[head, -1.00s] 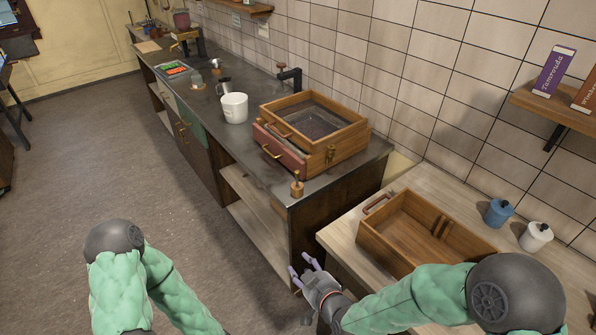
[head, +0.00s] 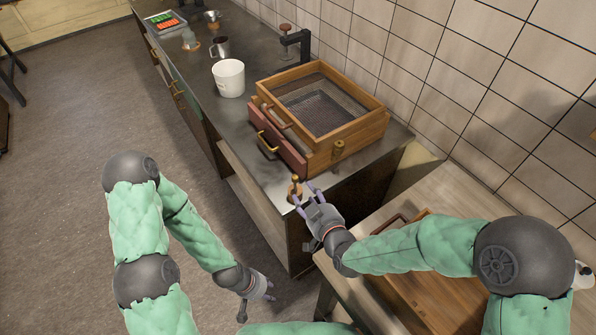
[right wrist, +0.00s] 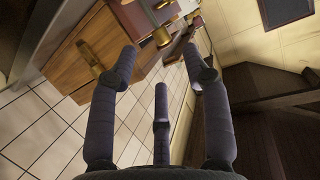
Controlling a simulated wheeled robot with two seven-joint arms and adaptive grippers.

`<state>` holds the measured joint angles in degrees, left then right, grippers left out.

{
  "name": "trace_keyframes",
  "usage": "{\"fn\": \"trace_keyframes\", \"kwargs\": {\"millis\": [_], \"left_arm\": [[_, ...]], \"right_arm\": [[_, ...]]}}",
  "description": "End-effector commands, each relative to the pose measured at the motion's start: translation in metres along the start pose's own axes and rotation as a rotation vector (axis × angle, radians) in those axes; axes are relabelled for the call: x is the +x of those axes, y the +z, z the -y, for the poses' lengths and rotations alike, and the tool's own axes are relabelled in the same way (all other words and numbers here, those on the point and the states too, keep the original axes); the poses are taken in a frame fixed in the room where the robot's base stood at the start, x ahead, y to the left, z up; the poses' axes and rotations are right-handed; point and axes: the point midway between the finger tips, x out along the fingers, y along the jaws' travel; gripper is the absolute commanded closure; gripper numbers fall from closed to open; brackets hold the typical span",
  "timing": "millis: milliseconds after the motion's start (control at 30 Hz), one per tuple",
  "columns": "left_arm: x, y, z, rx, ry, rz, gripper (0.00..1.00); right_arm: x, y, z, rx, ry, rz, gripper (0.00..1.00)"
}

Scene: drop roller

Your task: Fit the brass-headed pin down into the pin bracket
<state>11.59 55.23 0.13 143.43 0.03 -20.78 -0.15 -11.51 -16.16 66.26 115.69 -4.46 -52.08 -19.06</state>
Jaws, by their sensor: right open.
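The brass-headed pin (head: 295,180) stands upright on a small wooden base at the near corner of the dark counter. The brass pin bracket (head: 338,149) is on the near side of the wooden box. My right gripper (head: 303,191) is open, with its fingertips close beside the pin; contact cannot be told. My left gripper (head: 258,298) is open and empty, low in front of the counter.
The wooden box (head: 370,133) with a mesh bottom sits on the counter over a red-fronted drawer (head: 276,139). A white mug (head: 228,78) stands farther back. A lower wooden table (head: 448,190) with a tray (head: 430,300) is at right, partly behind my right arm.

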Motion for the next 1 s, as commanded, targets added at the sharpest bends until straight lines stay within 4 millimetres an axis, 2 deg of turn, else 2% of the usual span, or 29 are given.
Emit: {"fn": "trace_keyframes", "kwargs": {"millis": [200,467,800,1000], "left_arm": [[0.006,0.000,0.003,-0.001,0.000,0.001,0.60],[0.009,0.000,0.003,0.000,0.000,0.000,0.60],[0.018,-0.001,0.006,0.000,0.000,0.000,0.60],[0.018,-0.001,0.007,0.000,0.000,0.000,0.60]], "right_arm": [[0.032,0.002,0.000,0.000,-0.001,0.000,0.52],[0.050,0.001,0.000,0.000,0.000,0.001,0.52],[0.092,-0.001,-0.001,0.000,0.000,0.000,0.52],[0.098,-0.001,-0.001,0.000,0.000,0.001,0.52]]}}
